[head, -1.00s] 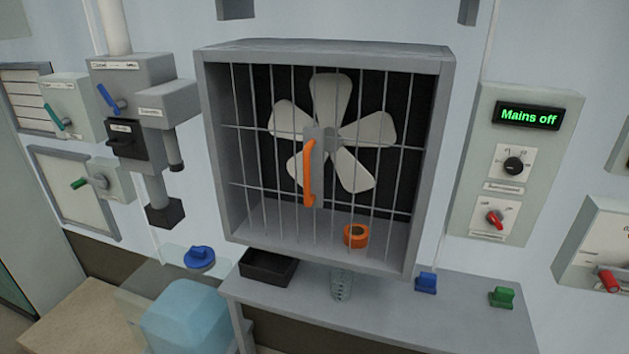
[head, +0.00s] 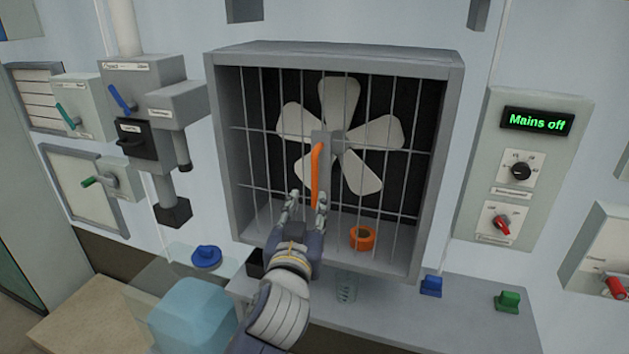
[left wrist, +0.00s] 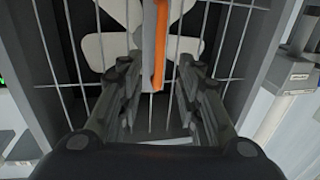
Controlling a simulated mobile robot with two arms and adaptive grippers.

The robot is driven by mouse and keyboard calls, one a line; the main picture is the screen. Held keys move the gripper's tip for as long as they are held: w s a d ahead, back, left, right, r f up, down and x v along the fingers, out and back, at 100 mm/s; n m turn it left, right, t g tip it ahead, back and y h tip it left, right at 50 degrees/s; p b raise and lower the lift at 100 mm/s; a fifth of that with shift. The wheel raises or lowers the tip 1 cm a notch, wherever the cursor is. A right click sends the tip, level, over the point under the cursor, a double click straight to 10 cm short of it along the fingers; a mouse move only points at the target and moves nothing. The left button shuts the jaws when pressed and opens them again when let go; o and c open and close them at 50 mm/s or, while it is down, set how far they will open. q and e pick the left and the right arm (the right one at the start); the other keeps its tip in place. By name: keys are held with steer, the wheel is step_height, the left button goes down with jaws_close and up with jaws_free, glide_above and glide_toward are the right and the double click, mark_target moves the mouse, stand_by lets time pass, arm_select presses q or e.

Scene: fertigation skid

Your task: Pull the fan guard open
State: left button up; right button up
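The fan guard (head: 268,150), a grid of thin grey bars, covers the front of a grey box with a white fan inside. An upright orange handle (head: 317,172) sits on a grey plate in the guard's middle. My left gripper (head: 306,200) is open in front of the guard, at the handle's lower end. In the left wrist view the orange handle (left wrist: 160,50) lies between the spread fingers (left wrist: 155,65), with space on both sides; I see no contact. The guard looks closed. My right gripper is not in view.
An orange ring (head: 362,238) lies inside the box behind the bars. A shelf (head: 400,310) below carries a blue block (head: 431,286) and a green block (head: 508,301). The panel at right (head: 520,170) reads "Mains off". Valve boxes (head: 150,105) stand on the left wall.

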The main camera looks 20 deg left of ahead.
mark_target(314, 183)
arm_select(q)
steer(key=w+p, duration=0.1)
steer(key=w, duration=0.2)
steer(key=w+a+p, duration=0.1)
steer(key=w, duration=0.3)
steer(key=w+p, duration=0.1)
steer(key=w, duration=0.2)
steer(key=shift+w+a, duration=0.3)
steer(key=shift+a, duration=0.05)
jaws_close()
